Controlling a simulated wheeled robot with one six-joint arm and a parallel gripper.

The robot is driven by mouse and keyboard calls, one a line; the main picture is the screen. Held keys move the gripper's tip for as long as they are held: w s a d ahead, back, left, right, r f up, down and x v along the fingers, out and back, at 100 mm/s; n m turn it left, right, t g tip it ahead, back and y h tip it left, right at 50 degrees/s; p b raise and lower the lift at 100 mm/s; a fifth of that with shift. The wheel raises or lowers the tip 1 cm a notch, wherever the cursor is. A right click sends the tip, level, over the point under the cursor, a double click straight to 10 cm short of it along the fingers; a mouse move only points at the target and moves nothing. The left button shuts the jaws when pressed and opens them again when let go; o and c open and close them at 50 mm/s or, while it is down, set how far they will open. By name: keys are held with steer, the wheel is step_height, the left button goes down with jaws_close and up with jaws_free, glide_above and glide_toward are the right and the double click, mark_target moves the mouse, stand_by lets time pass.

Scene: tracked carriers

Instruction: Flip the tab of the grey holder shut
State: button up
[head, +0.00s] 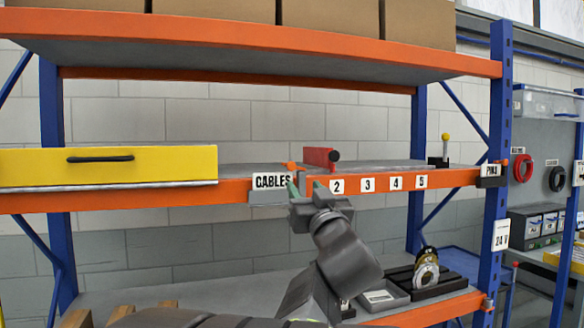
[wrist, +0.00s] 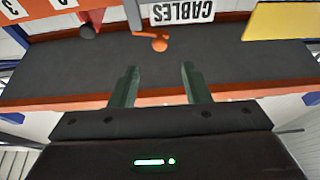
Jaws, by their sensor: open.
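The grey holder (head: 268,197) is on the front of the middle shelf, at the CABLES label, mostly hidden behind it. A narrow grey strip beside the label in the wrist view (wrist: 133,14) seems part of it. An orange tab with a rounded end (head: 292,166) stands up beside the label, above the shelf edge. It also shows in the wrist view (wrist: 158,43), over the shelf top. My gripper (head: 305,186) is open and empty in front of the shelf edge, just right of the label. Its green fingers (wrist: 160,80) are apart, and the tab lies beyond them without visible contact.
A red piece with a black end (head: 320,156) stands close to the right of the tab. A yellow drawer (head: 110,166) is at the left. An orange upper shelf beam (head: 270,45) runs overhead. The shelf top to the right (head: 385,168) is mostly bare.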

mark_target(292, 168)
steer(key=p+x, duration=0.2)
steer(key=x, duration=0.7)
steer(key=shift+w, duration=0.25)
steer(key=shift+c, duration=0.4)
jaws_close()
steer(key=shift+f+n+g+y+b, duration=0.25)
steer(key=shift+n+y+b, duration=0.25)
steer(key=shift+n, duration=0.7)
steer(key=shift+f+n+g+y+b, duration=0.25)
steer(key=shift+n+y, duration=0.45)
steer(key=shift+n, duration=0.5)
steer(key=shift+o, duration=0.4)
jaws_free()
